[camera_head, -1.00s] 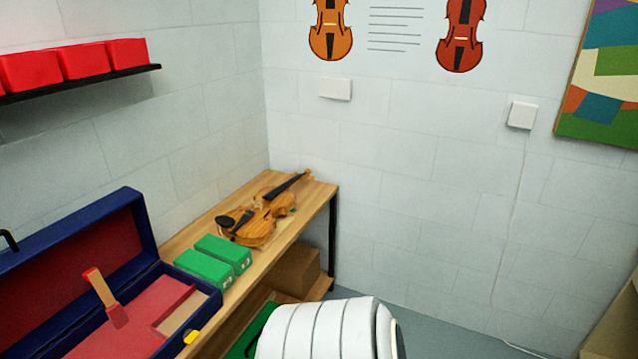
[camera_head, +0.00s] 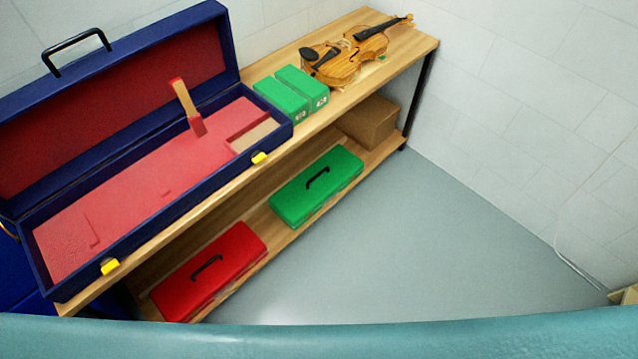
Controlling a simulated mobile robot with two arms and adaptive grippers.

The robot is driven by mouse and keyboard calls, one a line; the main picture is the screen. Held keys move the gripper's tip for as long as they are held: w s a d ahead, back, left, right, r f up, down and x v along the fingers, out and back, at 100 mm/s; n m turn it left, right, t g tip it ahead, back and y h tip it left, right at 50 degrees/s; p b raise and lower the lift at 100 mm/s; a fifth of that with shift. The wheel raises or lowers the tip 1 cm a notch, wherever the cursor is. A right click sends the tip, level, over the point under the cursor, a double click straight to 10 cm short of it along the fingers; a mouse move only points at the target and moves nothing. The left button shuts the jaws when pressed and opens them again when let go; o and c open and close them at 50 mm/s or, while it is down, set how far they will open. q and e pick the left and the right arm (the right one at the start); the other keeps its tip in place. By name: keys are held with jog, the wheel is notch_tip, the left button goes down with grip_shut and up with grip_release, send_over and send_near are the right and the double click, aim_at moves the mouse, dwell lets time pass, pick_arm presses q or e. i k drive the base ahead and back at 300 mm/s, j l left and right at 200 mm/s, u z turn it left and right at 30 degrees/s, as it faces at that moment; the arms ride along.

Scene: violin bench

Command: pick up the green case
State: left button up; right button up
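The green case (camera_head: 317,187) is a flat box with a black handle on its lid. It lies on the lower shelf of the wooden bench, right of a red case (camera_head: 208,271). Two smaller green boxes (camera_head: 291,93) stand on the bench top beside the open blue violin case. Neither of my grippers shows in the head view, so nothing of mine is seen touching the green case.
The open blue violin case (camera_head: 45,281) covers the bench top's left part. A violin (camera_head: 345,58) lies at its far end. A cardboard box (camera_head: 369,122) sits on the lower shelf's right end. The grey floor (camera_head: 420,240) before the bench is clear.

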aim_at(296, 202)
jog(key=i+l+u, duration=0.15)
jog(key=i+l, duration=0.25)
jog(key=i, duration=0.25)
jog(key=i+l+u, duration=0.2)
jog(key=i+l, duration=0.25)
jog(key=i, duration=0.15)
